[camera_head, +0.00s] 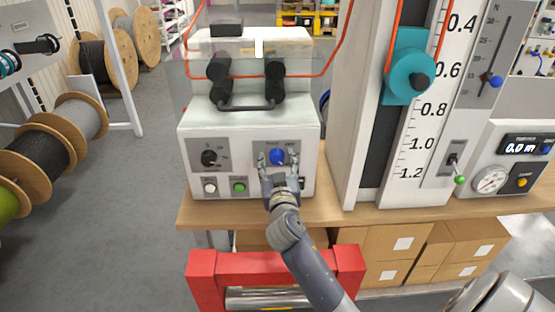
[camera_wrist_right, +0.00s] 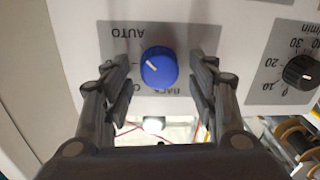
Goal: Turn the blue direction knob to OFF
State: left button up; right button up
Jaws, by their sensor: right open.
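The blue knob (camera_wrist_right: 159,67) sits on a grey plate (camera_wrist_right: 117,72) on the machine's white front. In the wrist view the plate's labels are upside down: AUTO at upper left, BACK at lower right, and a partly hidden word at lower left. The knob's white mark points to the left and slightly up in that view. My right gripper (camera_wrist_right: 160,75) is open, with one finger on each side of the knob and a visible gap on both sides. In the head view the knob (camera_head: 277,157) shows between the fingertips of the right gripper (camera_head: 278,161). My left gripper is not in view.
Left of the blue knob are a black dial (camera_head: 209,157), a white button (camera_head: 210,188) and a green button (camera_head: 239,187). A black handle (camera_head: 247,104) juts out above. A tall scale column (camera_head: 352,120) stands close on the right. A red frame (camera_head: 207,285) is below the bench.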

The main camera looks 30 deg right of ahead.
jog(key=shift+w+d, duration=0.1)
jog(key=shift+w, duration=0.1)
jog(key=shift+c, duration=0.3)
jog(key=c, duration=1)
jog(key=n+p, duration=0.1)
jog(key=n, duration=0.2)
jog(key=shift+r+n, duration=0.1)
jog(key=shift+n, duration=0.3)
jog(key=n+p, duration=0.2)
jog(key=n, duration=0.2)
jog(key=shift+n+g, duration=0.3)
jog(key=n+p, duration=0.2)
jog(key=n, duration=0.3)
jog(key=shift+a, duration=0.2)
jog(key=shift+f+n+p, duration=0.15)
jog(key=shift+n+p, duration=0.3)
jog(key=shift+n, duration=0.5)
jog(key=shift+f+n+p, duration=0.1)
jog(key=shift+n+p, duration=0.35)
jog(key=shift+n, duration=0.5)
